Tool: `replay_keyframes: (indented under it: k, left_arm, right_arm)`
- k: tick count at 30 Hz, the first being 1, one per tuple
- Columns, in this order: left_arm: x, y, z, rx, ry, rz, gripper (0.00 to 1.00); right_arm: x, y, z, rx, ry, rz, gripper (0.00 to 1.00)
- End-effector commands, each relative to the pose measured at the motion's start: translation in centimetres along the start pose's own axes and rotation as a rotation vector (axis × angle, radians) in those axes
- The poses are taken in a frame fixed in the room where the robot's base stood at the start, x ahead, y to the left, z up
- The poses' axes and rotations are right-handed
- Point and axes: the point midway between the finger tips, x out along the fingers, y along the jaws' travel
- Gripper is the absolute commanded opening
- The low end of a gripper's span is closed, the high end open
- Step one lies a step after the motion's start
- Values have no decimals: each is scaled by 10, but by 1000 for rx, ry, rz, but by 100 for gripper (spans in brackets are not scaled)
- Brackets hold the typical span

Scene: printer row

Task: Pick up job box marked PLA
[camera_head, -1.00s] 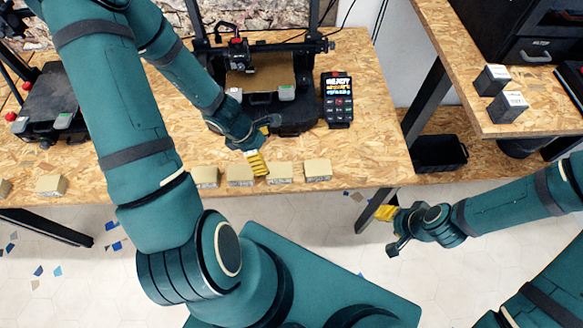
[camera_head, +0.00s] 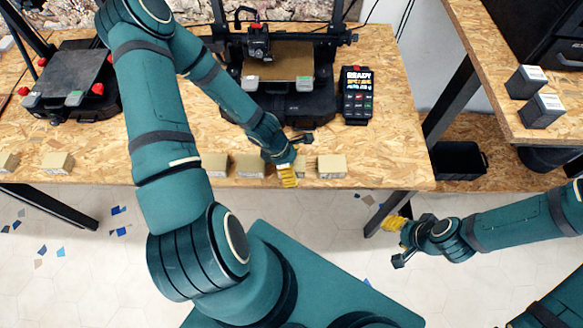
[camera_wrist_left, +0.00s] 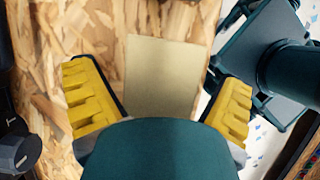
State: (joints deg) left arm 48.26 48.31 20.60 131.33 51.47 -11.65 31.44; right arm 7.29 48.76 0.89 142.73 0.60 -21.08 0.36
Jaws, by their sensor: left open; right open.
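Several small tan job boxes stand in a row along the front edge of the printer table, among them one at the left of the group (camera_head: 215,165), one beside it (camera_head: 250,167) and one at the right end (camera_head: 332,167). Their markings are too small to read, so I cannot tell which is PLA. My left gripper (camera_head: 292,160) is open over the box between these last two and mostly hides it. In the left wrist view a plain tan box top (camera_wrist_left: 160,75) lies between the spread yellow fingers. My right gripper (camera_head: 397,240) is open and empty, off the table's front edge.
Two more tan boxes (camera_head: 58,163) (camera_head: 8,162) stand farther left on the table (camera_head: 400,160). A printer (camera_head: 285,85) and a black READY display (camera_head: 357,95) stand behind the row. Dark boxes (camera_head: 541,110) sit on the right table; a black bin (camera_head: 459,161) is below.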

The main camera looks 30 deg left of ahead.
Motion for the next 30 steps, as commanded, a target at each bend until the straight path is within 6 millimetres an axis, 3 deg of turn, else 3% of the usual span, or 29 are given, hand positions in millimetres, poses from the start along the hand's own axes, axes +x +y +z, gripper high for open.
replay_keyframes:
  k: [9, 15, 16, 26, 30]
  left_arm:
    - [4, 0, 0, 1, 0, 1, 94]
    - [4, 0, 0, 1, 0, 1, 23]
    - [4, 0, 0, 1, 0, 1, 19]
    - [2, 0, 1, 2, 0, 1, 19]
    - [-11, 1, 6, 5, 1, 4, 19]
  right_arm:
    - [0, 0, 0, 0, -1, 0, 47]
    - [1, 0, 0, 0, -1, 0, 47]
    - [1, 0, 0, 0, -1, 0, 47]
    - [0, 0, 0, 0, 0, 0, 47]
    - [-4, -1, -1, 1, 3, 0, 47]
